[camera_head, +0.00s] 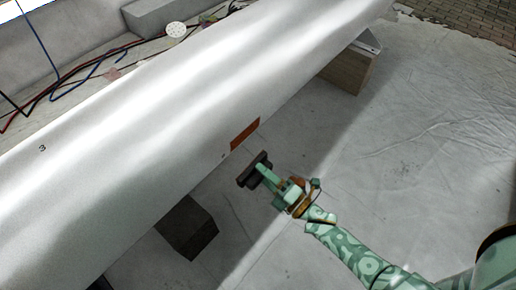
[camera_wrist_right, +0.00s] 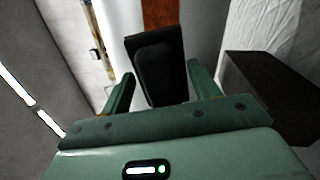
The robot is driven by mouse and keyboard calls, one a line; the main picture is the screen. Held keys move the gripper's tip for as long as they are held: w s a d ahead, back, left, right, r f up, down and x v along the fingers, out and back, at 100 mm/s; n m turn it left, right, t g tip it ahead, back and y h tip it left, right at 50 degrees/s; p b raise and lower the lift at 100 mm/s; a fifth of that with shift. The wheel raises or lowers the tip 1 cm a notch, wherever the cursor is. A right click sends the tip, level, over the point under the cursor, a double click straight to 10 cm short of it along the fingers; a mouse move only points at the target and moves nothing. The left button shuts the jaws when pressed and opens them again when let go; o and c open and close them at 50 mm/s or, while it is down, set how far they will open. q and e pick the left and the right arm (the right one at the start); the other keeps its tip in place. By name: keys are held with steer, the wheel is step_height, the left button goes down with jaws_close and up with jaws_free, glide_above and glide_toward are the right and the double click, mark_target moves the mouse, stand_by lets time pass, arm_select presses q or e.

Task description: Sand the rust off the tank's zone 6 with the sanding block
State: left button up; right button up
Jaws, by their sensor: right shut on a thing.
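The long white tank (camera_head: 150,130) lies diagonally across the head view. An orange-brown rust patch (camera_head: 245,134) sits on its lower right side, with a small mark beside it too small to read. The patch also shows at the top of the right wrist view (camera_wrist_right: 160,14). My right gripper (camera_head: 268,174) is shut on the dark sanding block (camera_head: 252,170). It holds the block just off the tank's side, below and right of the rust in the head view. In the right wrist view the block (camera_wrist_right: 158,70) sits between the fingers and covers part of the patch. My left gripper is not in view.
A dark support block (camera_head: 187,228) and a wooden support (camera_head: 347,72) stand under the tank. The number 3 (camera_head: 42,148) marks the tank at left. Red, blue and black cables (camera_head: 75,82) lie behind it. The sheeted floor (camera_head: 430,120) at right is clear.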

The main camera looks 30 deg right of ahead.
steer(key=shift+w+a+f, duration=0.1)
steer(key=shift+w, duration=0.2)
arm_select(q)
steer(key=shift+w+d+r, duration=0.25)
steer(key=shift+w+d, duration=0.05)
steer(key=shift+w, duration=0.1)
arm_select(e)
steer(key=shift+x, duration=2.7)
steer(key=shift+x, duration=0.95)
steer(key=shift+f, duration=0.1)
